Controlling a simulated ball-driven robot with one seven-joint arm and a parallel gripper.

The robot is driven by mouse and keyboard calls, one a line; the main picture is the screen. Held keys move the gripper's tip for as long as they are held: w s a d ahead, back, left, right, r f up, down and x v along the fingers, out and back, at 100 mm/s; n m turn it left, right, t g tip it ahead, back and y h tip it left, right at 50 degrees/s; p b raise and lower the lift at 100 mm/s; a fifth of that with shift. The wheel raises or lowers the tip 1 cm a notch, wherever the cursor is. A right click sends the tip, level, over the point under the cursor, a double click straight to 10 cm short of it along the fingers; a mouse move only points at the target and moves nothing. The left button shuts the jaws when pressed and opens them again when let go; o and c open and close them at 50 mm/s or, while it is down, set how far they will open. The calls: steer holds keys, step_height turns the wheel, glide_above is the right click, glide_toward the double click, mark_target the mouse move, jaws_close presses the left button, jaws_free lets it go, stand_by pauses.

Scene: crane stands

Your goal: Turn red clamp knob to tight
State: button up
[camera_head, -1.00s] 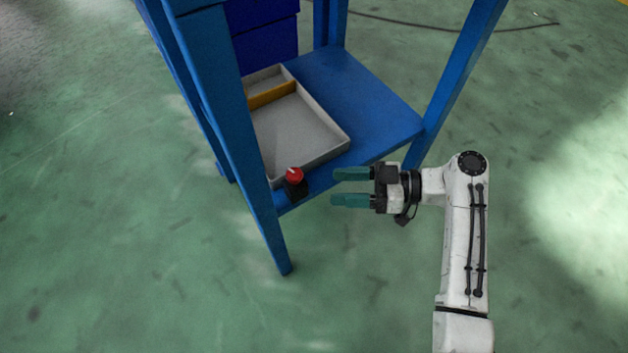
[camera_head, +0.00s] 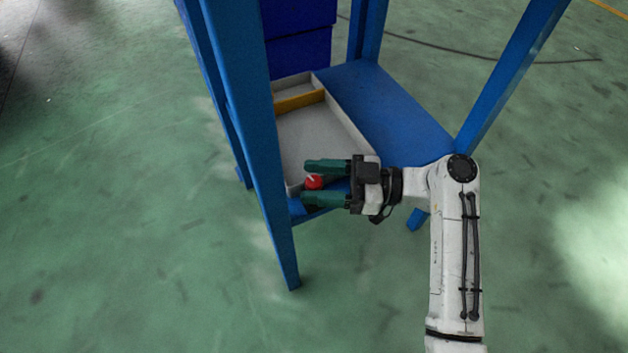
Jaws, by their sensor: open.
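The red clamp knob (camera_head: 314,182) sits at the front edge of the blue shelf, close to the stand's front leg. A pale mark shows on its top. My gripper (camera_head: 304,182) is open, with its two teal fingers pointing left. One finger shows on the far side of the knob and one on the near side, so the knob appears between them. I cannot tell whether either finger touches it. The knob's dark base is hidden by the near finger.
A grey tray (camera_head: 308,140) with a yellow divider (camera_head: 299,101) lies on the blue shelf (camera_head: 388,108) behind the knob. The front leg (camera_head: 252,130) stands just left of the fingers. Blue bins (camera_head: 299,52) stand at the back. Green floor is clear in front.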

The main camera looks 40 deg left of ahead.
steer(key=shift+s+a, duration=0.3)
steer(key=shift+a, duration=0.1)
steer(key=c, duration=0.9)
steer(key=shift+s+r+m+t+y+p, duration=0.1)
steer(key=shift+r+m+t+y+p, duration=0.05)
steer(key=shift+m+t+y+p, duration=0.65)
steer(key=shift+c, duration=0.2)
steer(key=shift+m+t+y+p, duration=0.4)
steer(key=shift+m+t+p, duration=0.35)
steer(key=shift+t, duration=0.45)
steer(key=o, duration=0.9)
steer(key=shift+o, duration=0.2)
